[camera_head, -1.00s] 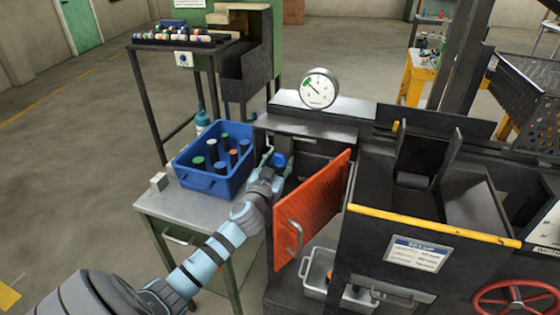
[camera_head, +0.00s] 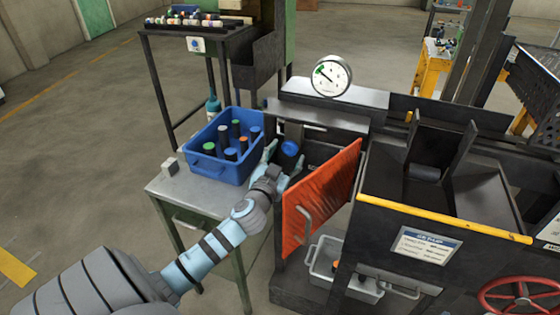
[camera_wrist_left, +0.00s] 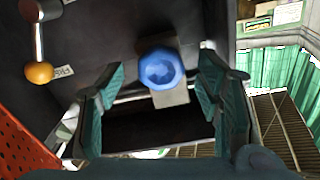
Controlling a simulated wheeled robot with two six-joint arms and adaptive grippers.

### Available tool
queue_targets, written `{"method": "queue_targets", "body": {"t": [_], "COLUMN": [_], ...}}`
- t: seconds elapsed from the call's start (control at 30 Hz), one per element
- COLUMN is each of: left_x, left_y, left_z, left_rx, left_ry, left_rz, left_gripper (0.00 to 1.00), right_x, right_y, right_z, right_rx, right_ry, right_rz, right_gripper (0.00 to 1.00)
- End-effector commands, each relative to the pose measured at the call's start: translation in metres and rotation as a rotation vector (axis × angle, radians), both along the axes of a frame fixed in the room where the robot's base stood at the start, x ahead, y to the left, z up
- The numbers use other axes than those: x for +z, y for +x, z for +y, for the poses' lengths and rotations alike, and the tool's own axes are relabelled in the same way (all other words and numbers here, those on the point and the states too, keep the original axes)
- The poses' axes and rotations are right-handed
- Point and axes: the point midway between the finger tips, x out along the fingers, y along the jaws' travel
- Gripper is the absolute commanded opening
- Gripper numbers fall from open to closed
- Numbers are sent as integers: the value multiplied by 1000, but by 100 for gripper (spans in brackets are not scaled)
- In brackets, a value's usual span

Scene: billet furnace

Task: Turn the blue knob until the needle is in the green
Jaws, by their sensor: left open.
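The blue knob (camera_head: 290,148) sits on the dark front of the furnace; in the left wrist view the knob (camera_wrist_left: 161,69) is faceted and lies ahead of and between my fingers. My left gripper (camera_head: 282,168) is open in front of the knob, and the knob shows clear of both fingers. In the left wrist view its two green-padded fingers (camera_wrist_left: 163,98) stand wide apart. The round white gauge (camera_head: 331,76) stands on top of the furnace. Its dark needle points to the upper left, near the green part; whether it lies inside the green is too small to tell. My right gripper is not in view.
An orange door (camera_head: 322,195) stands open just right of my left gripper. A blue crate (camera_head: 222,172) with several cylinders is on the metal table (camera_head: 180,190) to the left. A yellow-balled lever (camera_wrist_left: 39,72) is left of the knob in the wrist view.

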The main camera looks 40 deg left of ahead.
Motion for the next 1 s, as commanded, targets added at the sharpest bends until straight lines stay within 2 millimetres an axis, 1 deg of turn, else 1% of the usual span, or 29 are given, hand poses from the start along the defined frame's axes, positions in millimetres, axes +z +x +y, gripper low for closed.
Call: {"method": "queue_targets", "body": {"t": [0.03,0.1,0.2,0.33,0.43,0.9,0.97,1.0], "left_x": [-2,-1,-1,-1,0,0,-7,-17], "left_y": [-14,-33,-57,-75,-79,-78,-78,-78], "left_z": [-5,-12,-20,-26,-28,-27,-26,-23], "left_rx": [-1,-2,-2,-1,0,0,4,8], "left_ry": [3,2,0,-1,0,0,-1,-3], "left_rz": [5,4,3,2,0,1,17,43], "left_gripper": [59,59,59,59,59,59,59,59], "right_x": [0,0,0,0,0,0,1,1], "right_y": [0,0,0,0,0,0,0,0], "right_z": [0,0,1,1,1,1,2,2], "right_rx": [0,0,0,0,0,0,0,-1], "right_ry": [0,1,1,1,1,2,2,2], "right_rz": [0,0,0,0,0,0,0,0], "right_gripper": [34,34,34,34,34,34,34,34]}}
